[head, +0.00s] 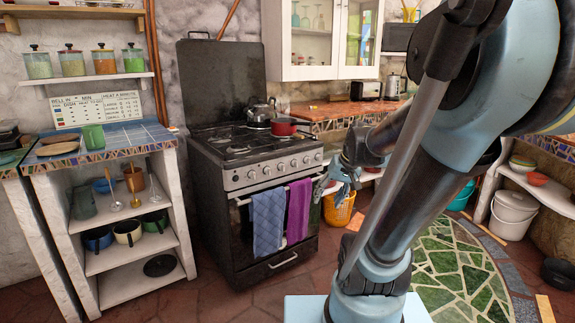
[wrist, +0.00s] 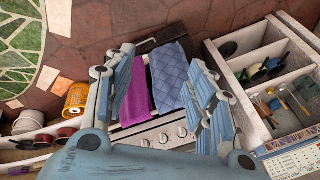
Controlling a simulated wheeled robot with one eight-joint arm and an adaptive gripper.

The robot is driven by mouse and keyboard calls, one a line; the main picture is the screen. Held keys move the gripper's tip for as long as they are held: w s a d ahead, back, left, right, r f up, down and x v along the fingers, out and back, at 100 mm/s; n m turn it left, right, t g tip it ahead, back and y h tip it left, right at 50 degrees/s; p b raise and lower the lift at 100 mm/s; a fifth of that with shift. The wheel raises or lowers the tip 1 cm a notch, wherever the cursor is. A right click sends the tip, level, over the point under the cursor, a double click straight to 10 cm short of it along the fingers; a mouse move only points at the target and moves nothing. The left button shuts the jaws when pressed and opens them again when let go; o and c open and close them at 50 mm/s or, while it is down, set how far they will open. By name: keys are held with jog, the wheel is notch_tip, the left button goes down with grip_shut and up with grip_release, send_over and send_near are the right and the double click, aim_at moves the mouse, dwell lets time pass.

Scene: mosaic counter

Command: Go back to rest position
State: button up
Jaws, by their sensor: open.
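My gripper (head: 340,180) is in front of the right side of the stove in the head view, raised above the floor. In the wrist view my gripper (wrist: 162,68) shows two light blue fingers spread wide apart, with nothing between them. It is open and empty. My blue-grey arm fills the right part of the head view and hides part of the counter behind it.
The black stove (head: 245,180) carries a red pot (head: 284,127) and a kettle. A blue towel (head: 268,220) and a purple towel (head: 298,210) hang on its front. A yellow basket (head: 339,212) stands right of it. A white shelf (head: 125,262) stands left. Red floor (head: 245,303) is clear in front.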

jog(key=s+d+f+h, duration=0.1)
jog(key=s+d+f, duration=0.1)
jog(key=s, duration=0.4)
jog(key=s+d+f+g+h, duration=0.1)
jog(key=s+d+f+h, duration=0.1)
jog(key=s, duration=0.5)
jog(key=shift+s+d+f, duration=0.25)
jog(key=shift+d+f, duration=0.5)
jog(key=shift+f, duration=0.3)
